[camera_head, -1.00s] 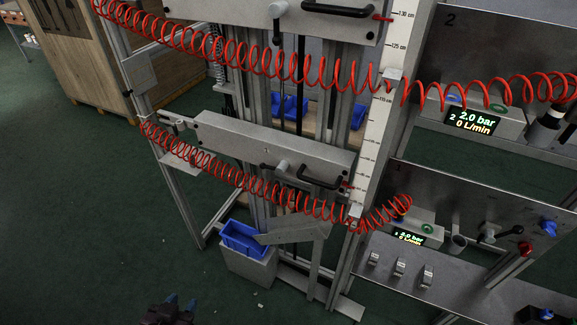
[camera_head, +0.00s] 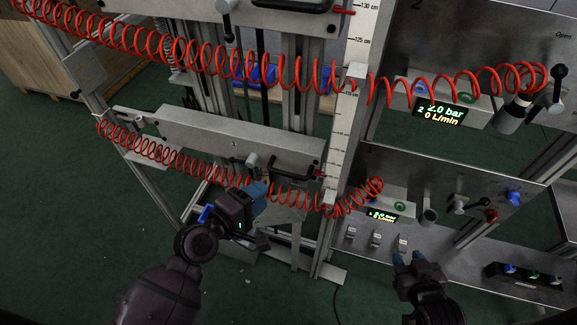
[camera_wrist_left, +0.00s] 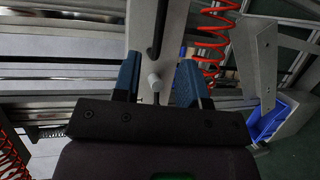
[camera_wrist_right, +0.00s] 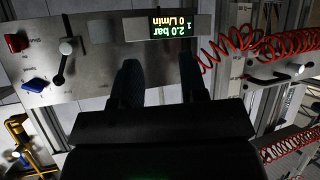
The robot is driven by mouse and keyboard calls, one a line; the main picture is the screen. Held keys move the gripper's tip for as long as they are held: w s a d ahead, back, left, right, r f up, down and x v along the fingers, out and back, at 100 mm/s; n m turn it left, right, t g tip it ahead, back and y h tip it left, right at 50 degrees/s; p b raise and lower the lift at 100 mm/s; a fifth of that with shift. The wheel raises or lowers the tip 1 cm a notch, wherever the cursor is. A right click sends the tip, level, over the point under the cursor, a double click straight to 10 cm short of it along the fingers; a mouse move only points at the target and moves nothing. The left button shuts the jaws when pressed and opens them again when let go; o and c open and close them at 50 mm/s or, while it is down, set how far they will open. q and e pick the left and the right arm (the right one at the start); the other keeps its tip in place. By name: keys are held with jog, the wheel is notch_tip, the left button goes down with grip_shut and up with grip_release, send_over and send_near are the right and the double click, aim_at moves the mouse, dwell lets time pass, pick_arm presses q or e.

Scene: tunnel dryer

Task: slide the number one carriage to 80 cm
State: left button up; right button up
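The number one carriage (camera_head: 205,132) is the lower grey plate, marked 1, on the vertical rails. It bears a black handle (camera_head: 290,172) and a grey-tipped lever (camera_head: 252,160). A red pointer at its right end meets the white cm scale (camera_head: 341,130); the number there is too small to read. My left gripper (camera_head: 258,190) is in front of the carriage. In the left wrist view its open fingers (camera_wrist_left: 158,80) are on either side of the lever tip (camera_wrist_left: 155,82); contact is unclear. My right gripper (camera_head: 410,260) is open and empty (camera_wrist_right: 160,82) before the lower panel.
A red coiled hose (camera_head: 160,155) runs across the carriage front. The upper carriage (camera_head: 285,18) is above. The lower panel (camera_head: 400,165) has a display (camera_head: 383,216), valve lever (camera_head: 468,204) and knobs. Blue bins stand behind the rails.

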aim_at(289, 174)
pick_arm(q)
jog(key=x, duration=1)
jog(key=shift+w+d+f, duration=0.1)
jog(key=shift+w+d, duration=0.1)
jog(key=shift+d, duration=0.05)
grip_shut()
